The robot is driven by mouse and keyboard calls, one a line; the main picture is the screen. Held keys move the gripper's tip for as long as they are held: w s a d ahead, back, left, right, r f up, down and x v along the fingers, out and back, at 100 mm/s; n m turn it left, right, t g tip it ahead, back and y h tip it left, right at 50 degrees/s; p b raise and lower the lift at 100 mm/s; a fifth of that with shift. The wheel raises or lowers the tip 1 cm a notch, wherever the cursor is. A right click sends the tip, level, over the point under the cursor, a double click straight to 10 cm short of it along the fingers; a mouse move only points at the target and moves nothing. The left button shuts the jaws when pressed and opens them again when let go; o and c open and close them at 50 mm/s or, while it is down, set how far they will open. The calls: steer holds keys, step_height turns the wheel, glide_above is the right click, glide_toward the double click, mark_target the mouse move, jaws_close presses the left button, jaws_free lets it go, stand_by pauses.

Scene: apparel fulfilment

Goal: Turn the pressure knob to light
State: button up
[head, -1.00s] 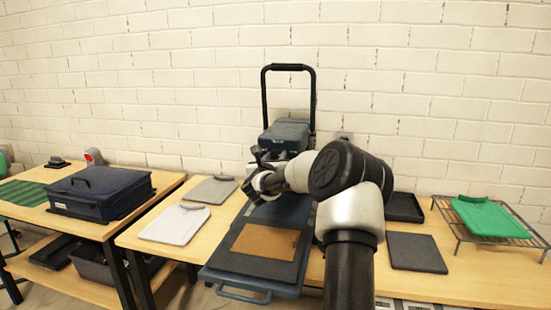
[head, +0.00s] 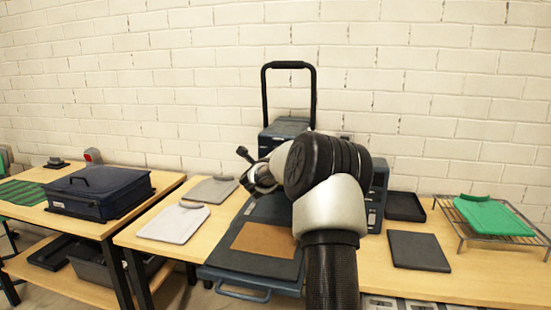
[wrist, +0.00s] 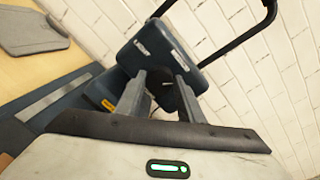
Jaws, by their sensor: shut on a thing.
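The heat press stands on the middle table. Its dark blue upper body (head: 290,127) and tall black handle (head: 313,95) show in the head view. In the wrist view the black round pressure knob (wrist: 168,98), with a small light mark on its face, sits on the front of the press head (wrist: 165,50). My gripper (wrist: 161,88) has one grey finger on each side of the knob and is shut on it. In the head view my arm hides the fingers and the knob. The words around the knob cannot be read.
The press's lower bed carries a brown pad (head: 264,238). Grey boards (head: 174,222) lie to its left. A dark mat (head: 418,251), a black tray (head: 404,206) and a rack (head: 500,238) with a green item (head: 492,216) are to the right. A navy case (head: 100,192) stands far left.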

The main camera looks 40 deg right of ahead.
steer(key=shift+w+a+f+n+g+h+p, duration=0.2)
steer(key=shift+n+p, duration=1.3)
steer(key=shift+n, duration=3.55)
steer(key=shift+s+d+r+n+g+h+p, duration=0.1)
steer(key=shift+n+g+h+p, duration=0.25)
steer(key=shift+n+p, duration=2.95)
steer(key=n+b, duration=0.3)
steer(key=n, duration=0.1)
steer(key=shift+f, duration=0.1)
steer(key=o, duration=1.1)
steer(key=shift+c, duration=0.2)
steer(key=v, duration=1.7)
steer(key=shift+a+b, duration=0.15)
steer(key=shift+b, duration=0.3)
